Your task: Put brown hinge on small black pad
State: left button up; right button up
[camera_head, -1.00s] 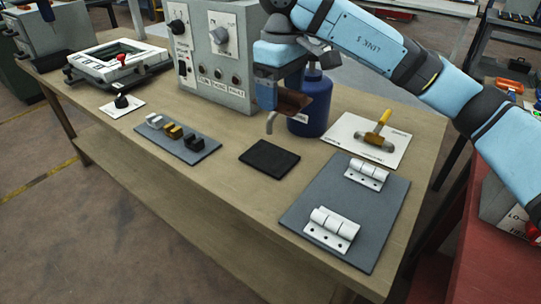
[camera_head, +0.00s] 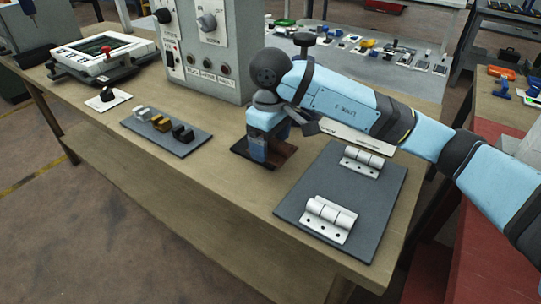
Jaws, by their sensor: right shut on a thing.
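My right gripper (camera_head: 262,152) points down over the small black pad (camera_head: 241,149) near the middle of the table. It is shut on the brown hinge (camera_head: 281,154), which shows as a dark brown plate beside the fingers. The hinge is at or just above the pad and covers much of it; I cannot tell whether they touch. The pad's left edge still shows. The fingertips are partly hidden by the gripper body and hinge. My left gripper is not in view.
A grey mat (camera_head: 290,207) with two white hinges (camera_head: 329,220) lies to the right. A grey board (camera_head: 142,124) with small blocks lies to the left. A control box (camera_head: 212,80) stands behind.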

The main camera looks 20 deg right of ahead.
aim_at(270, 155)
notch_tip(270, 155, down, 4)
jog(key=shift+f+b, duration=0.1)
jog(key=shift+b, duration=0.2)
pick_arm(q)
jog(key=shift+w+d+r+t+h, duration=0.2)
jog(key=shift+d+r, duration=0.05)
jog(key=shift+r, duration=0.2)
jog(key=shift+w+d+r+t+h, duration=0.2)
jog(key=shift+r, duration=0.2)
pick_arm(e)
jog(key=o, duration=0.9)
